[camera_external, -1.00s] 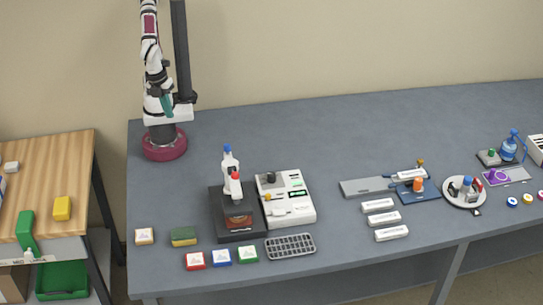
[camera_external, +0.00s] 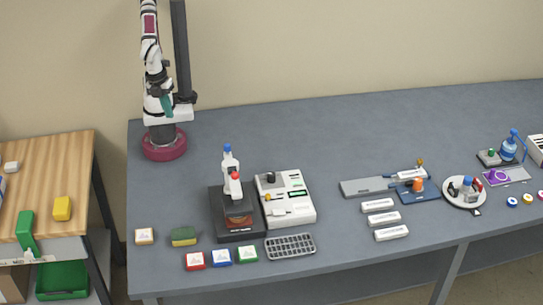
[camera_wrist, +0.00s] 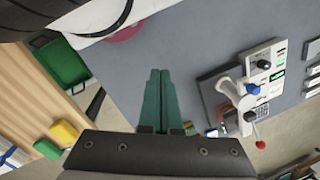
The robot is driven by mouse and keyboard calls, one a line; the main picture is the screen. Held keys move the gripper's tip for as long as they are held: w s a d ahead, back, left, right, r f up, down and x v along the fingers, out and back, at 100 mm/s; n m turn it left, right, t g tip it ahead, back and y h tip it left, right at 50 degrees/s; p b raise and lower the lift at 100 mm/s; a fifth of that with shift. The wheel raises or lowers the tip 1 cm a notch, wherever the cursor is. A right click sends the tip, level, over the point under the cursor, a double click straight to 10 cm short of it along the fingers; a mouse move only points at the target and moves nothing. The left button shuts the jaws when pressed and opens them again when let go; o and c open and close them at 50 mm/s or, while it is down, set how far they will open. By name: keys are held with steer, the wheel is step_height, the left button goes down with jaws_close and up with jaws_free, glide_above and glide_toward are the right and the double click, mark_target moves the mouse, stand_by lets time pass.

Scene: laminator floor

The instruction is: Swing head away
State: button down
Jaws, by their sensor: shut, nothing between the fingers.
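A black-based press (camera_external: 222,231) stands at the front of the grey table, left of centre. Its head is a white upright (camera_external: 230,166) with a blue cap and a red knob (camera_external: 236,176). A dark brown block (camera_external: 238,211) sits under the head above the black base. In the wrist view the white head (camera_wrist: 232,88) and its red knob (camera_wrist: 260,145) show at the right, apart from my fingers. My gripper (camera_wrist: 160,75) has its green fingers together and empty. In the external view my gripper (camera_external: 167,105) hangs near my own base, well behind and left of the press.
A white control box (camera_external: 290,199) stands against the press's right side. A grey rack (camera_external: 290,246), colored boxes (camera_external: 221,257) and a green-yellow sponge (camera_external: 184,236) lie in front. White packs, a tray and a round plate (camera_external: 464,204) are further right. The table behind the press is clear.

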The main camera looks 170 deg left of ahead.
mark_target(227, 145)
steer(key=c, duration=1.5)
jaws_free()
steer(key=o, duration=0.5)
steer(key=w+a+r+n, duration=0.3)
steer(key=w+r+n, duration=0.1)
steer(key=w+n, duration=0.1)
steer(key=shift+w+a+r+h, duration=0.25)
steer(key=shift+w+r+h, duration=0.15)
steer(key=shift+w, duration=0.2)
steer(key=shift+o, duration=1.2)
steer(key=w+a+r+n, duration=0.2)
steer(key=w+a+n, duration=0.1)
steer(key=a, duration=0.1)
steer(key=shift+w+r+n, duration=0.3)
steer(key=shift+w+r, duration=0.05)
steer(key=shift+w, duration=0.05)
steer(key=shift+o, duration=0.5)
steer(key=w+a+r+n, duration=0.1)
steer(key=w+a+n, duration=0.1)
steer(key=a, duration=0.3)
steer(key=w+a+r+n+h, duration=0.1)
steer(key=w+a+n, duration=0.1)
steer(key=a+n, duration=0.2)
steer(key=shift+a+r, duration=0.35)
steer(key=shift+a, duration=0.15)
step_height(227, 145, down, 15)
steer(key=shift+f, duration=0.2)
jaws_close()
